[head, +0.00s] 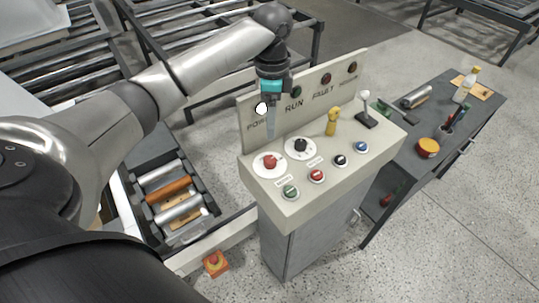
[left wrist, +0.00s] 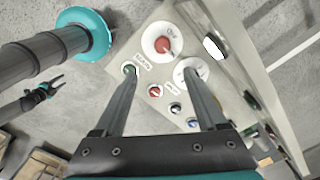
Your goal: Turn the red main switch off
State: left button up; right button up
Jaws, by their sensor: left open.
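The red main switch (head: 268,162) is a red knob on a round white plate at the left of the console top. It also shows in the left wrist view (left wrist: 162,45). My left gripper (head: 271,135) is above the back left of the console, pointing down, just behind the red switch. In the left wrist view its two fingers (left wrist: 160,72) are apart with nothing between them, and the red knob lies beyond the tips. A small dark gripper with a teal band, perhaps my right one, shows at the left of that view (left wrist: 45,90); its jaws are too small to judge.
A black selector (head: 300,146) sits right of the red switch, with several coloured buttons in front. A yellow lever (head: 332,122) and a joystick (head: 367,115) stand further right. The upright label panel (head: 305,95) rises behind. A dark bench (head: 440,160) stands at right.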

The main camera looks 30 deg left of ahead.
aim_at(269, 159)
pick_arm(q)
jog(key=f, duration=0.4)
jog(key=f+b, duration=0.1)
jog(key=f, duration=0.9)
jog(key=shift+w+a+f+b, duration=0.15)
jog(key=shift+a+b, duration=0.15)
jog(key=shift+a, duration=0.1)
jog(key=shift+c, duration=0.4)
grip_shut()
